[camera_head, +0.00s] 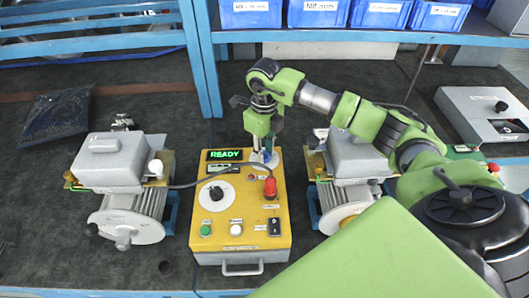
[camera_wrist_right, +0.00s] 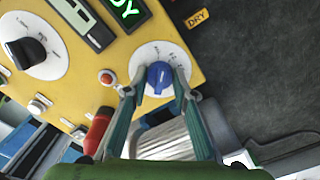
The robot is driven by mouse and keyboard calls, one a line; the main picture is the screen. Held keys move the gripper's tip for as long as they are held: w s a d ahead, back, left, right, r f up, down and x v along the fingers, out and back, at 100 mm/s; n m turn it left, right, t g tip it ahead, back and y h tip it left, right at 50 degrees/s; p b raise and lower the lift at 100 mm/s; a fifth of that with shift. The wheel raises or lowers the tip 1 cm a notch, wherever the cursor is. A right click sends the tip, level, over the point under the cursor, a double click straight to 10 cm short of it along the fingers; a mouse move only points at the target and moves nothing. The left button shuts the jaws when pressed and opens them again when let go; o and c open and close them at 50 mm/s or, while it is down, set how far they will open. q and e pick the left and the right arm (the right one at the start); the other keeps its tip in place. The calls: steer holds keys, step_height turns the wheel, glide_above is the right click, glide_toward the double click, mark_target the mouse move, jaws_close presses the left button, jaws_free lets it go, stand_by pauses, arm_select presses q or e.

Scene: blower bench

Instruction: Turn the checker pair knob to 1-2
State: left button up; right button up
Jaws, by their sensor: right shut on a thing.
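The yellow checker box (camera_head: 222,238) stands on the bench with a green READY display (camera_head: 224,155). At its far right corner is a white dial with a small blue knob (camera_wrist_right: 158,76). In the wrist view my right gripper (camera_wrist_right: 157,84) has a finger on each side of this knob and is shut on it. In the head view my right gripper (camera_head: 263,140) points down at the dial and mostly hides the knob. The dial marks are too small to read. A larger black knob (camera_head: 216,193) on a white dial sits on the box's left. My left gripper is not in view.
A red plug (camera_head: 270,187) with a black cable stands on the box close to the dial. Grey motor units (camera_head: 110,163) flank the box, the right one (camera_head: 355,155) near my arm. Blue bins (camera_head: 250,13) line the shelf behind. A grey box (camera_head: 485,110) stands far right.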

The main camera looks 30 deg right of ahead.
steer(key=shift+m+b, duration=0.4)
steer(key=shift+m, duration=1.8)
steer(key=shift+w, duration=0.1)
steer(key=shift+r, duration=0.1)
steer(key=o, duration=1.1)
step_height(320, 180, up, 12)
steer(key=shift+f, duration=0.1)
